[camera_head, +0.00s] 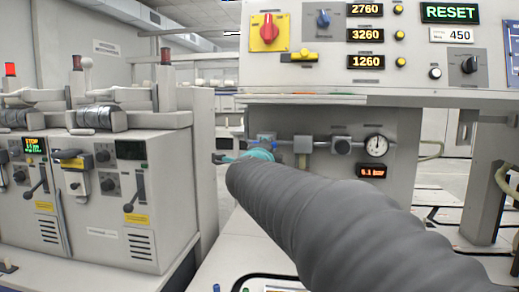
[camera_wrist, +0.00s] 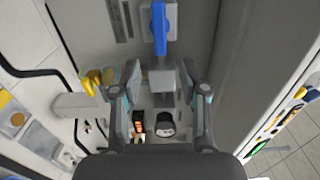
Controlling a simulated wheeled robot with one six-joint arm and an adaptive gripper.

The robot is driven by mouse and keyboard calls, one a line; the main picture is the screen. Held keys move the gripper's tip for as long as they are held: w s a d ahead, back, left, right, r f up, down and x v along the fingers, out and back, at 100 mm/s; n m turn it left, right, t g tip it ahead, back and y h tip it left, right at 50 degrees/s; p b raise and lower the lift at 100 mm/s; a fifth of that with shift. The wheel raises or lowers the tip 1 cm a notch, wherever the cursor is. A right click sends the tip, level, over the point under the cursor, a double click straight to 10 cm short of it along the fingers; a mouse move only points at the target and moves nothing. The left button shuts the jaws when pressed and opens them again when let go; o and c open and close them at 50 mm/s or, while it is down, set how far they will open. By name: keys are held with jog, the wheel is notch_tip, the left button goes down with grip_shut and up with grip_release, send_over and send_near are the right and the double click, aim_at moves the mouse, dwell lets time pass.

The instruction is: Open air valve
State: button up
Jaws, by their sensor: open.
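The air valve shows in the wrist view as a blue lever handle (camera_wrist: 159,30) at the top, with a grey body below it. In the head view only a small blue part (camera_head: 265,137) shows at the left end of the air pipe, mostly hidden by my gripper. My gripper (camera_wrist: 160,72) is open, its two fingers spread to either side of the valve's line. No contact with the lever can be made out. In the head view my gripper's teal part (camera_head: 257,154) shows just in front of the pipe's left end, largely hidden by my arm.
A round gauge (camera_head: 376,145) and a red-digit display (camera_head: 371,171) sit right of the valve. The control panel (camera_head: 365,75) with a red knob (camera_head: 268,29) overhangs above. Grey machines (camera_head: 110,190) stand at the left. A yellow part (camera_wrist: 92,85) lies left of my fingers.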

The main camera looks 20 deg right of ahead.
jog(key=shift+v, duration=2.2)
jog(key=a+f+n+y, duration=1.1)
jog(key=a+n, duration=0.3)
jog(key=n, duration=0.1)
jog(key=s+a+f+n+g+y+p, duration=0.1)
jog(key=s+a+f+n+g+p, duration=0.15)
jog(key=s+f+n+g, duration=0.9)
jog(key=s+d+f+t+h, duration=0.1)
jog(key=s, duration=0.6)
jog(key=s+d+f+m+t+h+p, duration=0.1)
jog(key=s+f, duration=0.1)
jog(key=s, duration=0.5)
jog(key=shift+s+d+p, duration=0.3)
jog(key=shift+s+d, duration=0.05)
jog(key=shift+s, duration=0.05)
